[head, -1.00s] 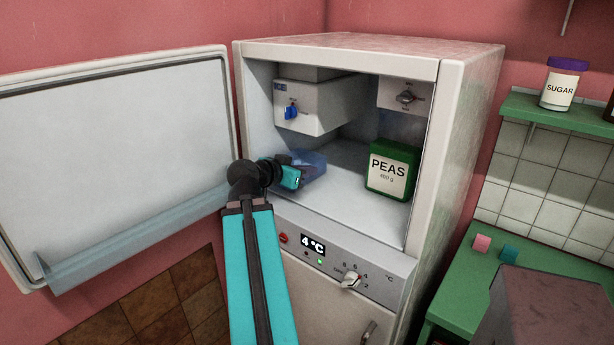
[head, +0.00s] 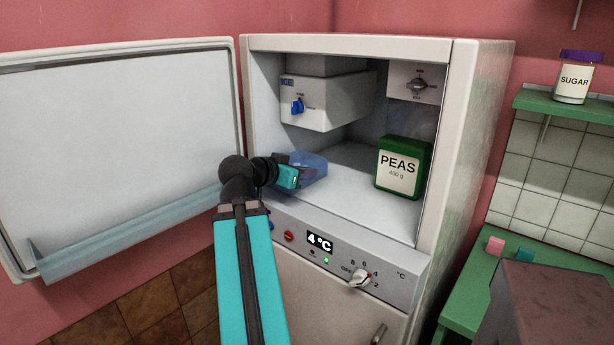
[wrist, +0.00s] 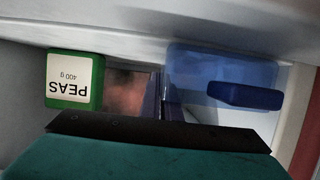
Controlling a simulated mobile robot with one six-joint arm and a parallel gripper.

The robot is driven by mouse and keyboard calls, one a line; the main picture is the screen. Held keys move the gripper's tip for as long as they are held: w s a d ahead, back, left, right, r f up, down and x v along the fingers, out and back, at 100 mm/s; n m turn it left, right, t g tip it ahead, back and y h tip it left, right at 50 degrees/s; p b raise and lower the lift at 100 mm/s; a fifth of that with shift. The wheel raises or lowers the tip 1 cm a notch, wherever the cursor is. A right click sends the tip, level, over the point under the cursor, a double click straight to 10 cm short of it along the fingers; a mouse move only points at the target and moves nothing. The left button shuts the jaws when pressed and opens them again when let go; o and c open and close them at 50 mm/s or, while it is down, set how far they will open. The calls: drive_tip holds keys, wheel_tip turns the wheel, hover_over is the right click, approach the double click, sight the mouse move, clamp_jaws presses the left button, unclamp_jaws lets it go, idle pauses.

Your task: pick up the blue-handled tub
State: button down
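The translucent blue tub (head: 312,168) sits on the left of the open fridge's floor. It also shows in the wrist view (wrist: 190,66), with a solid darker blue block (wrist: 243,96) on or in it. I cannot tell for sure whether that block is the handle. My gripper (head: 288,178) reaches in at the left and overlaps the tub's near left side in the head view. Contact cannot be made out. In the wrist view, dark upright strips at the centre may be fingers or tub edges. The finger gap is hidden.
A green PEAS box (head: 402,168) stands right of the tub, with bare floor between. A white housing with a blue knob (head: 297,105) hangs above. The open fridge door (head: 120,140) is at the left. A reddish patch (wrist: 127,93) shows beside the PEAS box.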

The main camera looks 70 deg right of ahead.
drive_tip(key=c, duration=2.4)
unclamp_jaws()
drive_tip(key=shift+c, duration=0.2)
drive_tip(key=o, duration=0.5)
drive_tip(key=shift+r, duration=0.1)
